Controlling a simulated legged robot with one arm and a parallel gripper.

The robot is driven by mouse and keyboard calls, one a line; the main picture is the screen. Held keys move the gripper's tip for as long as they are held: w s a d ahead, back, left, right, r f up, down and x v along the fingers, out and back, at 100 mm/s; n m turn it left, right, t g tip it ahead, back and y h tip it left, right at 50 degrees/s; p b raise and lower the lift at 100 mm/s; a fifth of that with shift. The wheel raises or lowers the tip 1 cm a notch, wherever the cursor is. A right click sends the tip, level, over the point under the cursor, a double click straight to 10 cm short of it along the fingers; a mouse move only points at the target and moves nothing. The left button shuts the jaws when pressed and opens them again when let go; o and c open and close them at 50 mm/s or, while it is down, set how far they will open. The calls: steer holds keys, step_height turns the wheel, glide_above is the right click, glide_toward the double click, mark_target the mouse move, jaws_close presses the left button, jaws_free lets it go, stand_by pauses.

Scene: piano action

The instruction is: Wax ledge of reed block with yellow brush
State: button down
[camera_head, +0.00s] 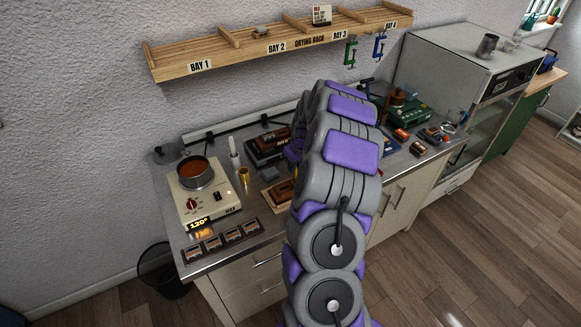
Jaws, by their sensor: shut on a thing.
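My arm fills the middle of the head view, and its far end is hidden behind its own links. My gripper and anything in it do not show. A brown block (284,191) lies on a small wooden board left of my arm; it may be the reed block, but its ledge is too small to make out. A pot (195,176) of orange-brown liquid sits on a cream heater (190,214) marked WAX, with a lit 120° display. A yellow brush cannot be made out. A yellow-gold cup (244,177) stands right of the heater.
A white upright object (233,155) stands behind the gold cup. A dark device (267,150) is behind the board. Several small dark pieces (221,240) lie along the counter's front edge. The drying rack (270,49) is on the wall. Tools and a green case (410,112) are at right.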

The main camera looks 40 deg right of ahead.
steer(key=shift+d, duration=0.1)
steer(key=shift+s+d+f, duration=0.1)
steer(key=shift+s+d, duration=0.1)
steer(key=shift+d, duration=0.5)
steer(key=shift+s+d, duration=0.2)
steer(key=shift+d, duration=0.5)
steer(key=shift+s+d+b, duration=0.2)
steer(key=shift+d+b, duration=0.1)
steer(key=shift+d, duration=0.35)
steer(key=shift+s+d+b, duration=0.15)
steer(key=shift+d+b, duration=0.1)
steer(key=shift+d, duration=0.35)
